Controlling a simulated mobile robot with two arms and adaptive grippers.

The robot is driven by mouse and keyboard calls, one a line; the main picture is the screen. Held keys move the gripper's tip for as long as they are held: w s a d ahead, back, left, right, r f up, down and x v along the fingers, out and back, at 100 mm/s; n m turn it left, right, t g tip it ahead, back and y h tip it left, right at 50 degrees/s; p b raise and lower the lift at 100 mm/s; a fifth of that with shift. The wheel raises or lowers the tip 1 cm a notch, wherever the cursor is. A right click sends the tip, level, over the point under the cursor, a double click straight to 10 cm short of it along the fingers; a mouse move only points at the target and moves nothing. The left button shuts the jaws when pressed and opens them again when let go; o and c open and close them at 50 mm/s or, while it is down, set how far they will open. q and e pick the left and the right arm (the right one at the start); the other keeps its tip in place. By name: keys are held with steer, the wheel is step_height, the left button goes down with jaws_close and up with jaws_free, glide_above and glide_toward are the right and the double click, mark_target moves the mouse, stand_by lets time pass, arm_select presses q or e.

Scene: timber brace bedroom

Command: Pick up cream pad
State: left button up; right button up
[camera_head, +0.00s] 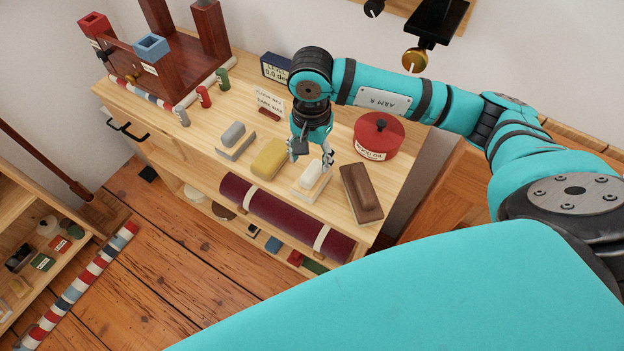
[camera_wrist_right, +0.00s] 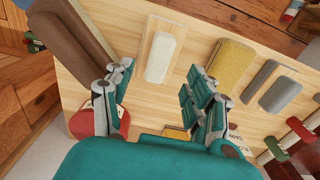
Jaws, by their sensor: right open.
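The cream pad (camera_head: 312,173) is a small rounded block on a pale wooden base, lying on the wooden worktop between a yellow pad (camera_head: 269,158) and a brown block (camera_head: 361,191). My right gripper (camera_head: 311,160) is open and points down at the cream pad, close to it. In the right wrist view, the cream pad (camera_wrist_right: 160,57) lies between the lines of the two spread fingers (camera_wrist_right: 160,78), just beyond their tips, with nothing held. Whether a finger touches the pad I cannot tell. My left gripper is not in view.
A grey pad (camera_head: 233,137) is left of the yellow one. A red round tin (camera_head: 379,134) stands behind the brown block. A dark sign (camera_head: 275,67) and several small cylinders stand farther back. A dark red roll (camera_head: 285,217) hangs along the worktop's front.

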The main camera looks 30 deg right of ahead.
mark_target(312, 170)
step_height(312, 170, down, 6)
steer(key=shift+s+b, duration=0.15)
steer(key=shift+b, duration=0.9)
steer(key=shift+r, duration=0.1)
jaws_close()
